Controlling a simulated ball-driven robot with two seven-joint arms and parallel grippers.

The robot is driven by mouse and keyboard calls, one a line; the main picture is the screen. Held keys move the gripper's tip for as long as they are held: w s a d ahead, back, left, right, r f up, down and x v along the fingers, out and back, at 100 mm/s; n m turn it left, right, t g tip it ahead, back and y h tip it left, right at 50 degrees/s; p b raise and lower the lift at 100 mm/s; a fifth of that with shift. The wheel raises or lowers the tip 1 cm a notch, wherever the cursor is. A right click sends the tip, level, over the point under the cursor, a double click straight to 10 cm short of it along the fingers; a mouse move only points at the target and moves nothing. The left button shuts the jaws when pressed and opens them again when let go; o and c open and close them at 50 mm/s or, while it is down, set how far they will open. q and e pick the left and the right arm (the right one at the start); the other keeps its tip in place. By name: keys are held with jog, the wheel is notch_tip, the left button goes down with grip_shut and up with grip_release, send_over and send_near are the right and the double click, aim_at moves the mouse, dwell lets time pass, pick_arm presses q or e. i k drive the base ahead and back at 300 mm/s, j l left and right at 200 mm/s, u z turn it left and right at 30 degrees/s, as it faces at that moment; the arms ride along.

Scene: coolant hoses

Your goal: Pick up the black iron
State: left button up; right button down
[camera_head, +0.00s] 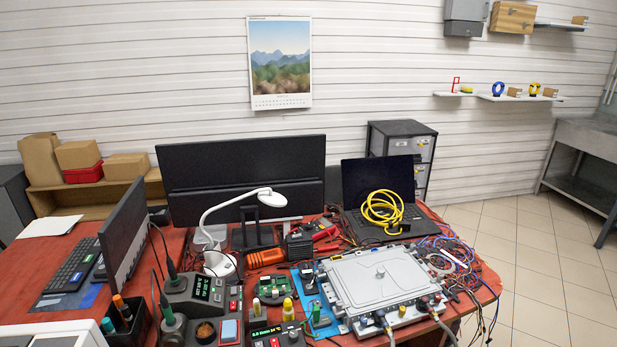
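Two thin, dark, pen-like tools that look like soldering irons stand at the left of the red bench. One iron (170,267) leans upright at the rear soldering station (180,284), with a cord rising from it. The other iron (165,308) stands nearer, beside the front station. Both look dark with a greenish tint, and I cannot tell which one is the black iron. Neither of my grippers shows in this view.
A white-armed lamp (218,262) stands close behind the stations. A dark monitor (124,236) is to their left, and a black pen holder (126,322) is in front. A silver enclosure (375,280) with cables fills the right. The bench is crowded.

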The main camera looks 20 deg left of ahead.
aim_at(175, 282)
jog(key=u, duration=1.55)
jog(key=j, duration=0.1)
